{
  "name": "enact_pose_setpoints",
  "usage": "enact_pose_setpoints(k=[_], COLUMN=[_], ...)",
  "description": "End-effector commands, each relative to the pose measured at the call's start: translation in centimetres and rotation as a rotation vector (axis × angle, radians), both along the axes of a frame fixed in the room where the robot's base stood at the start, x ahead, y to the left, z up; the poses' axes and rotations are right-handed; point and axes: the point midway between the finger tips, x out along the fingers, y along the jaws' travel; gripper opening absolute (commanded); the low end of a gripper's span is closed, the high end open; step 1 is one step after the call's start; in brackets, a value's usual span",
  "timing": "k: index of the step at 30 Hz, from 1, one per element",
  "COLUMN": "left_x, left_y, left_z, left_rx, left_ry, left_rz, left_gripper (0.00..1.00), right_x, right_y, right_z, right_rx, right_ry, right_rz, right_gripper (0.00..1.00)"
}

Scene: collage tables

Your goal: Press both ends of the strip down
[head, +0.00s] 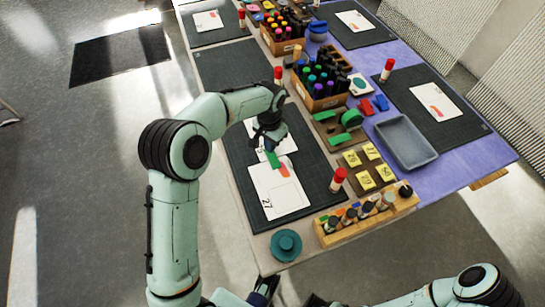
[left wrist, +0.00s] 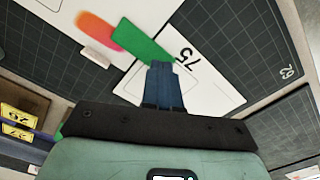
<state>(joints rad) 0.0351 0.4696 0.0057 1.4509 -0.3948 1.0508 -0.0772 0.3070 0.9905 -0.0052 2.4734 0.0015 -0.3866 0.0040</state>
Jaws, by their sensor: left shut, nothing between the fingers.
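A green strip (head: 273,159) lies by the edge of a white sheet marked 27 (head: 277,202), beside its orange-red patch (head: 286,170). In the left wrist view the strip (left wrist: 140,43) runs from that patch toward a second sheet marked 75 (left wrist: 205,85). My left gripper (head: 268,141) is shut and empty, pointing down at the strip. In the wrist view its blue fingertips (left wrist: 161,66) overlap the strip's end near the 75; I cannot tell whether they touch. My right gripper (head: 264,288) is low at the front table edge; its jaws are unclear.
A dark cutting mat (head: 312,150) lies under the sheets. A red-capped glue stick (head: 338,180) stands right of them. A wooden rack of bottles (head: 366,225), a teal round dish (head: 286,245), yellow number cards (head: 352,159) and a grey tray (head: 407,142) are nearby.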

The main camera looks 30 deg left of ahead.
Motion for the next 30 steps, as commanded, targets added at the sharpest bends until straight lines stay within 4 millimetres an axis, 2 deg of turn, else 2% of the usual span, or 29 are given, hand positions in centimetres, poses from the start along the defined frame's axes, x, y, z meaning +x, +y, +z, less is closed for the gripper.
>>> enact_pose_setpoints(k=[23, 30], left_x=[0.0, 0.0], left_y=[0.0, 0.0], left_z=[-1.6, -1.6], left_rx=[0.000, 0.000], left_ry=[0.001, 0.001], left_rz=[0.000, 0.000], left_gripper=[0.00, 0.00], right_x=[-0.2, -0.2], right_y=[0.0, 0.0], right_z=[-0.8, -0.8], right_rx=[0.000, 0.000], right_ry=[0.002, 0.002], right_rz=[0.000, 0.000], right_gripper=[0.43, 0.43])
